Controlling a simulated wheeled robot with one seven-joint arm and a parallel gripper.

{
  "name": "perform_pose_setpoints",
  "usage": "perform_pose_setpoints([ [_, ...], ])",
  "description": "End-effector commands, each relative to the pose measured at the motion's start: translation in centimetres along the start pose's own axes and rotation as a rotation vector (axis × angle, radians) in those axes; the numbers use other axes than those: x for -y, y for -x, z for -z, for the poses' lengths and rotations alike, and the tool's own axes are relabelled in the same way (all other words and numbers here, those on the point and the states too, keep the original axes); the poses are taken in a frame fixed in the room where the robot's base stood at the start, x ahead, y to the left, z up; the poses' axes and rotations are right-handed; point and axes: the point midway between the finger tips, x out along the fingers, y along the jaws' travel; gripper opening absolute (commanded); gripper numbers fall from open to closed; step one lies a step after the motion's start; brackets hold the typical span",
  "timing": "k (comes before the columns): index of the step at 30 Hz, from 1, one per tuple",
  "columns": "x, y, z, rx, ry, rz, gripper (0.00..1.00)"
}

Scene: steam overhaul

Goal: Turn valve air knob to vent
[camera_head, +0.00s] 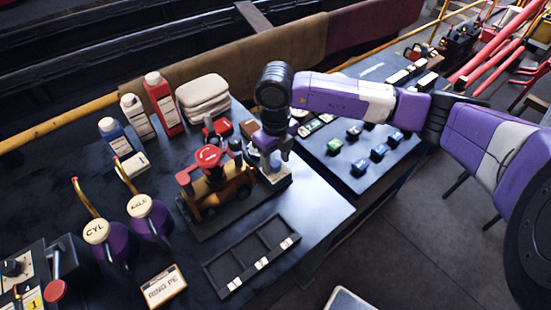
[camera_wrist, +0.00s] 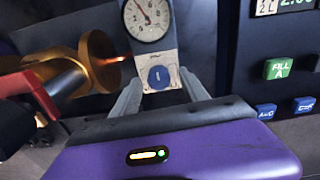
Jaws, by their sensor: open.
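The air knob (camera_wrist: 158,77) is a round blue knob with a pale mark that looks close to upright. It sits on a light panel below a dial gauge (camera_wrist: 147,18) with a red needle. My gripper (camera_wrist: 160,92) is open, with one grey finger on each side of the knob in the wrist view. I cannot tell whether the fingers touch it. In the head view my gripper (camera_head: 273,150) points down over the valve unit (camera_head: 275,176), beside a brass and red model engine (camera_head: 210,178). The arm and fingers mostly hide the knob there.
The brass cylinder (camera_wrist: 100,62) of the engine is close on the left in the wrist view. Green FILL and blue buttons (camera_wrist: 279,68) lie to the right. An empty black divided tray (camera_head: 250,257) and two oil cans (camera_head: 148,215) stand on the bench.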

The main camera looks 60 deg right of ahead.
Motion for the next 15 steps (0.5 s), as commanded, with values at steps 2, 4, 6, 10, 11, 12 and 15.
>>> perform_pose_setpoints([
  [2,-0.03,-0.17,0.01,0.0,0.0,-0.001,0.52],
  [4,-0.03,-0.21,0.0,0.0,0.0,-0.001,0.52],
  [6,-0.03,-0.2,0.0,0.0,0.0,-0.001,0.52],
  [10,-0.04,-0.19,0.0,0.0,0.001,-0.001,0.39],
  [11,-0.04,-0.18,0.0,0.0,0.001,-0.001,0.33],
  [12,-0.04,-0.18,0.0,0.0,0.001,-0.001,0.25],
  [15,-0.03,-0.17,0.0,0.0,0.001,-0.001,0.05],
])
